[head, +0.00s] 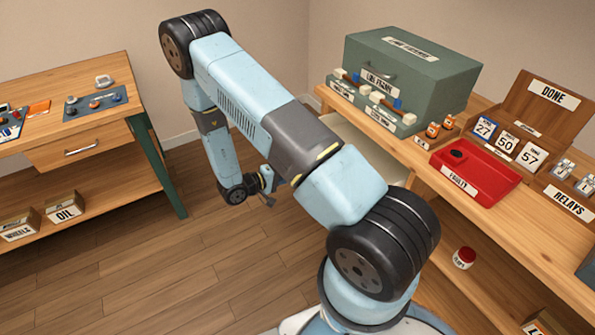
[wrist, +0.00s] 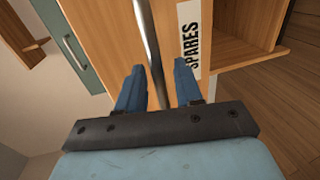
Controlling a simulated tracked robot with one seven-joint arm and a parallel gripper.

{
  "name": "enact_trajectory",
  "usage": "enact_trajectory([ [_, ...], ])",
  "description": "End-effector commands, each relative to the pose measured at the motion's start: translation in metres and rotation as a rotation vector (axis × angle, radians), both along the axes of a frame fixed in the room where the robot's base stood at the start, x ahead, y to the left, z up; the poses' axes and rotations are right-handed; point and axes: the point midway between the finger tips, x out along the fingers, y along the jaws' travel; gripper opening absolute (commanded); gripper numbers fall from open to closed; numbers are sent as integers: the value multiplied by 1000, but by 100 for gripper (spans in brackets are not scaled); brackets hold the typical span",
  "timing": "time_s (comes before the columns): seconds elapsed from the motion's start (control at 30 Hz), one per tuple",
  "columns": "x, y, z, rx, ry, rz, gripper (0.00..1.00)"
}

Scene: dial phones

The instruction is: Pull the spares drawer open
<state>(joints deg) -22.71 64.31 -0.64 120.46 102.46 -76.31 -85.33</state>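In the wrist view, a wooden drawer front carries a white SPARES label (wrist: 194,45) and a long metal bar handle (wrist: 147,38). My gripper (wrist: 158,75) has its two blue fingers apart, one on each side of the bar. Gaps show between the bar and both fingers. A pale drawer-like surface (head: 365,150) shows under the edge of that bench, partly behind my arm. The front and handle of the SPARES drawer are hidden there.
The right bench carries a green chest (head: 430,75), a red tray (head: 490,165) and a wooden DONE rack (head: 560,120). A red-lidded jar (head: 464,257) stands lower down. A left desk (head: 60,100) has a closed drawer (head: 82,147). The floor between is clear.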

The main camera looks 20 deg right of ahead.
Motion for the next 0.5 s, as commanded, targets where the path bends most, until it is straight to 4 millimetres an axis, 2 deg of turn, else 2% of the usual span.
enact_trajectory([
  [0.3, -1, 0, 1, -3, 1, -4, 39],
  [0.5, -3, 20, 5, -3, 0, -1, 39],
])
